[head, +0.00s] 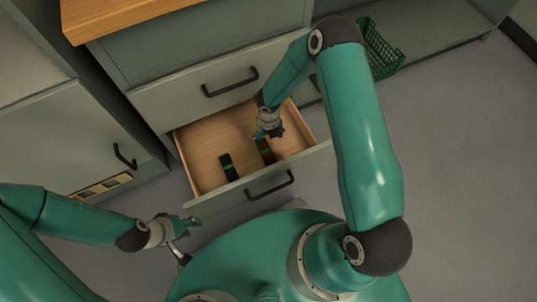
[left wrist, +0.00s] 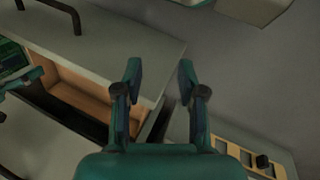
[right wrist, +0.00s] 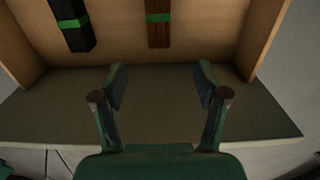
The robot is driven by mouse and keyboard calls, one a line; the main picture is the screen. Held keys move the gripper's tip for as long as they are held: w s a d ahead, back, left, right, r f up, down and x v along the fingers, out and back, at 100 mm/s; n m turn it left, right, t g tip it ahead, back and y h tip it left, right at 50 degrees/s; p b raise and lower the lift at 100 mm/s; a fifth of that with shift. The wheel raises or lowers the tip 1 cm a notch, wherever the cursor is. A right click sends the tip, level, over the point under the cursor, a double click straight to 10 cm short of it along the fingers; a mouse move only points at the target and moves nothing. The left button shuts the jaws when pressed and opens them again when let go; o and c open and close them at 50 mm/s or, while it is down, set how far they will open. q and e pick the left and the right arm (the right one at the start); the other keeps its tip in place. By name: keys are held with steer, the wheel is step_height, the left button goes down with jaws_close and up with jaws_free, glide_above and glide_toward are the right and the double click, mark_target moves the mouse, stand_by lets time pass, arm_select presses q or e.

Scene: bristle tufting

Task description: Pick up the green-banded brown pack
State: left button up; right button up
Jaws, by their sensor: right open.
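The green-banded brown pack (head: 268,156) lies in the open drawer, partly covered by my right gripper (head: 268,134) in the head view. In the right wrist view the brown pack (right wrist: 158,32) is at the top middle, its green band across it. My right gripper (right wrist: 160,78) is open and empty there, its fingers pointing toward the pack with a gap between. A black pack with a green band (head: 229,168) lies left of it and also shows in the right wrist view (right wrist: 78,36). My left gripper (head: 190,222) is open and empty, outside the drawer; its spread fingers show in the left wrist view (left wrist: 160,78).
The wooden drawer (head: 200,185) is pulled out, with its front panel and black handle (head: 270,185) toward me. A closed drawer (head: 222,88) is above it. A green basket (head: 378,50) stands at the back right. Grey floor at the right is clear.

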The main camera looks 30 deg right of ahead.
step_height(320, 180, down, 11)
steer(key=b, duration=0.4)
steer(key=shift+r, duration=0.1)
steer(key=f+b, duration=0.1)
steer(key=f, duration=0.1)
steer(key=f+b, duration=0.1)
steer(key=f, duration=0.2)
steer(key=shift+w+a+f+b, duration=0.1)
steer(key=shift+w+b, duration=0.1)
steer(key=shift+b, duration=0.15)
steer(key=c, duration=1.3)
